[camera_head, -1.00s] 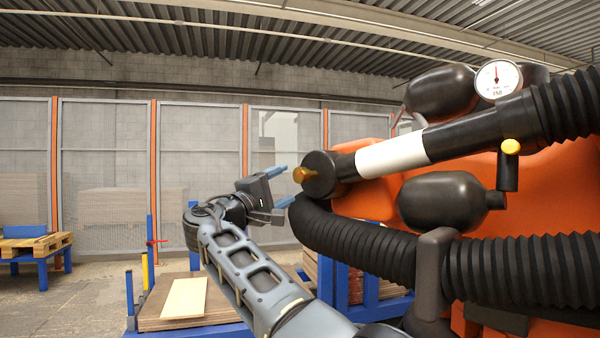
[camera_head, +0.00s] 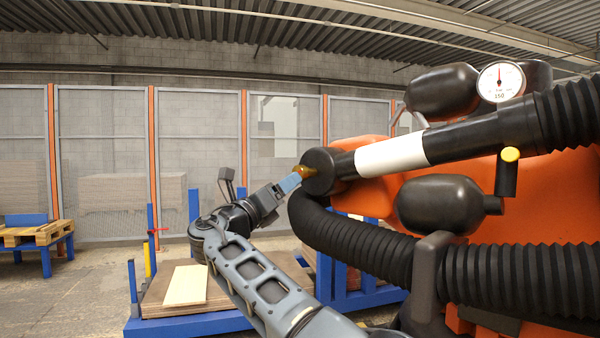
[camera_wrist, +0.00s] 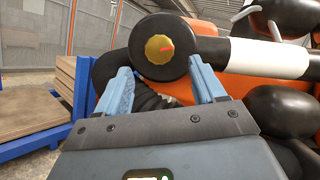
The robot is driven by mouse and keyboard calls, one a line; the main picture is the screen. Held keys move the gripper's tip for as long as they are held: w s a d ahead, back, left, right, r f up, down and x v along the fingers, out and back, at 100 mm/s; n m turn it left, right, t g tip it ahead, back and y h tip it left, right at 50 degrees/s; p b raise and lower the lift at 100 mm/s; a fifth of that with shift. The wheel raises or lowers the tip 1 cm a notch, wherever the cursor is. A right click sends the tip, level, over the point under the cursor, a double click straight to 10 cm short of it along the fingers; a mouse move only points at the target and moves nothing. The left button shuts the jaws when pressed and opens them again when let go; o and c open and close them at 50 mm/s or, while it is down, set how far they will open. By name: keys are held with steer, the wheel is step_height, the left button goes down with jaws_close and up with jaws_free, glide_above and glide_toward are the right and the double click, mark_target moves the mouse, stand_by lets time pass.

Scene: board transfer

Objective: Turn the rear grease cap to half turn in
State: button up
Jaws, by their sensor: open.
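The grease cap is a small brass-yellow knob (camera_wrist: 159,48) on the round end face of a black cylinder (camera_wrist: 176,68), with a red mark pointing to the right and slightly up. In the head view the cap (camera_head: 304,171) sits at the cylinder's left end. My gripper (camera_head: 292,181) is open, its blue fingers close to the cap. In the wrist view the gripper (camera_wrist: 158,80) has one finger on each side of the cylinder face, below the cap. I cannot tell whether a finger touches it.
A ribbed black hose (camera_head: 350,240) curves just below the cylinder. A blue-framed stand with boards (camera_head: 185,285) is lower left.

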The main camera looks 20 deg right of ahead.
mark_target(300, 173)
steer(key=shift+b+x, duration=0.6)
steer(key=shift+x, duration=3.3)
steer(key=c, duration=1)
